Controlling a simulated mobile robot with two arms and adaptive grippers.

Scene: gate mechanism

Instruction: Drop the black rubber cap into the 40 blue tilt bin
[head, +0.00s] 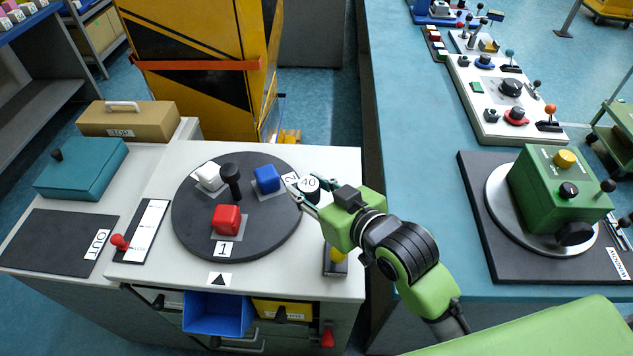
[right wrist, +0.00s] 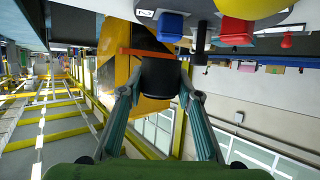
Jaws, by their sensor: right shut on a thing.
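In the right wrist view the cap (right wrist: 160,82) sits between the two fingers (right wrist: 160,95). The blue tilt bin (head: 216,313) is tilted out of the cabinet front, below and left of the gripper, and its visible inside looks empty. No number on the bin can be made out. My left gripper is not in view.
The round turntable (head: 195,235) carries a red block (head: 227,219), a blue block (head: 267,179), a white block (head: 208,177) and a black knob post (head: 231,181). A yellow drawer (head: 283,311) is beside the bin.

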